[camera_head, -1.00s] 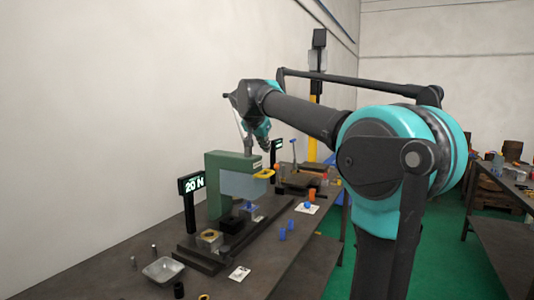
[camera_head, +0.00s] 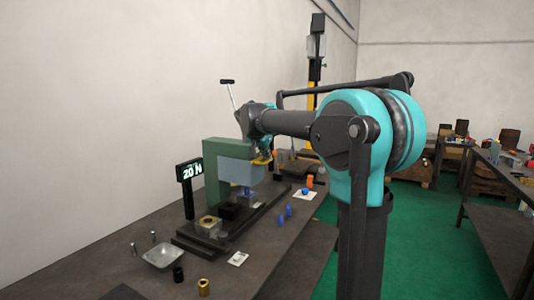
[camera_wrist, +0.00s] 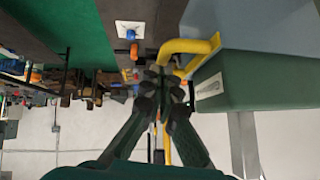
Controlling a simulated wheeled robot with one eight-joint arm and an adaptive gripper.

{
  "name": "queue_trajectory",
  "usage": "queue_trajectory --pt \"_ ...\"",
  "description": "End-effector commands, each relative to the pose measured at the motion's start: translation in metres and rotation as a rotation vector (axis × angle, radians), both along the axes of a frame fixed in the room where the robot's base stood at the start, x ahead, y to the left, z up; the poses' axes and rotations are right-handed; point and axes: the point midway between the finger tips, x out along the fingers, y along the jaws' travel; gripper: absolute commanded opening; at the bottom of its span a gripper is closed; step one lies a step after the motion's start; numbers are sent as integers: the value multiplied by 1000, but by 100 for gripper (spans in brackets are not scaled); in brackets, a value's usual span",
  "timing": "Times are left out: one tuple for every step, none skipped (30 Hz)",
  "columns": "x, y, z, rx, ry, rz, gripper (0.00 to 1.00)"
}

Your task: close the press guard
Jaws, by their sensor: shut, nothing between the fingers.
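The green press (camera_head: 215,158) stands on a dark base on the bench. Its guard is a translucent grey-blue pane (camera_head: 240,172) at the front of the press head, with a yellow handle (camera_head: 262,159) on its upper edge. In the wrist view the handle (camera_wrist: 190,46) is a bent yellow bar fixed to the pane (camera_wrist: 250,25), beside the green press head (camera_wrist: 265,75). My gripper (camera_wrist: 165,75) is shut and empty, its fingertips close beside the handle. I cannot tell whether they touch it. In the head view my wrist mostly hides the gripper.
A "20 N" display (camera_head: 190,170) stands left of the press. A metal tray (camera_head: 163,255), a brass cylinder (camera_head: 203,287) and blue pieces (camera_head: 284,214) lie on the bench. A lever with a black grip (camera_head: 228,82) rises behind my wrist.

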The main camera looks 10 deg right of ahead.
Motion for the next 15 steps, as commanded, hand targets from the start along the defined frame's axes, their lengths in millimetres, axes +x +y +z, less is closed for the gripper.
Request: queue_trajectory --pt "0 0 0 0 0 0 0" --pt "0 0 0 0 0 0 0" --pt "0 0 0 0 0 0 0" --pt "0 0 0 0 0 0 0" --pt "0 0 -1 0 0 0 0" --pt "0 0 -3 0 0 0 0" --pt "0 0 -5 0 0 0 0" --pt "0 0 -9 0 0 0 0" --pt "0 0 -15 0 0 0 0" --pt "0 0 -21 0 0 0 0" --pt "0 0 -28 0 0 0 0" --pt "0 0 -37 0 0 0 0" --pt "0 0 -45 0 0 0 0" --pt "1 0 -52 0 0 0 0" --pt "1 0 -61 0 0 0 0"
